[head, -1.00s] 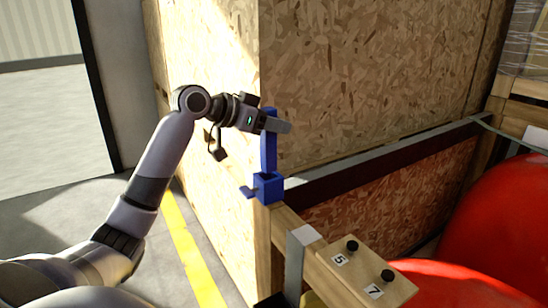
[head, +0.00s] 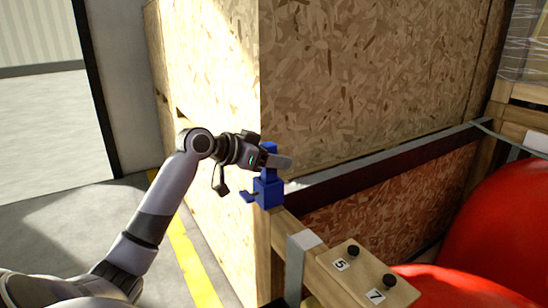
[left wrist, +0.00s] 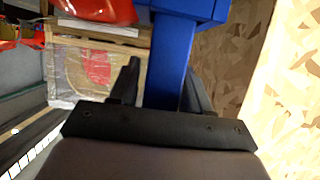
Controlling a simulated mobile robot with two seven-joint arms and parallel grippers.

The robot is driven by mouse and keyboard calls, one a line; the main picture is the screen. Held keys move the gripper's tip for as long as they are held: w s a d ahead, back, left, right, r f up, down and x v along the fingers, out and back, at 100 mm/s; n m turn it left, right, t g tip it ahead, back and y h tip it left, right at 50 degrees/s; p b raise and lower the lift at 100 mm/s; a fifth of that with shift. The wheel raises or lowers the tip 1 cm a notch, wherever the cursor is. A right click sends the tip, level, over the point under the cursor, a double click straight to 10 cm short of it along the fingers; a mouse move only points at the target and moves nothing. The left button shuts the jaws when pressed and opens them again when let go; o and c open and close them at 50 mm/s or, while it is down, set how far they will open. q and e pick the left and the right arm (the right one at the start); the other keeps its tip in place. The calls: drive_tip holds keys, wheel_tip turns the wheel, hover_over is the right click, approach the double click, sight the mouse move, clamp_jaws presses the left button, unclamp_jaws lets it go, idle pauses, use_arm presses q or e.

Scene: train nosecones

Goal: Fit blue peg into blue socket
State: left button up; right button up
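The blue socket (head: 268,193) is a blue block with a side arm, fixed at the end of a wooden beam. The blue peg (head: 269,149) stands upright with its lower end in the socket's top and its upper part showing above. My left gripper (head: 280,162) is around the peg, just above the socket, and appears shut on it. In the left wrist view the peg (left wrist: 168,65) runs between the fingers towards the blue socket (left wrist: 190,9) at the top. How deep the peg sits is hidden. My right gripper is not in view.
A large chipboard crate (head: 360,80) stands right behind the socket. The wooden beam (head: 283,228) leads to a block with black knobs (head: 353,251) and labels 5 and 7. Red rounded nosecones (head: 500,230) fill the right. Open floor (head: 60,120) lies at the left.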

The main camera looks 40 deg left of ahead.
use_arm(q)
drive_tip(key=shift+o, duration=0.5)
drive_tip(key=b+v, duration=0.1)
drive_tip(key=v, duration=1.1)
drive_tip(key=shift+r, duration=0.15)
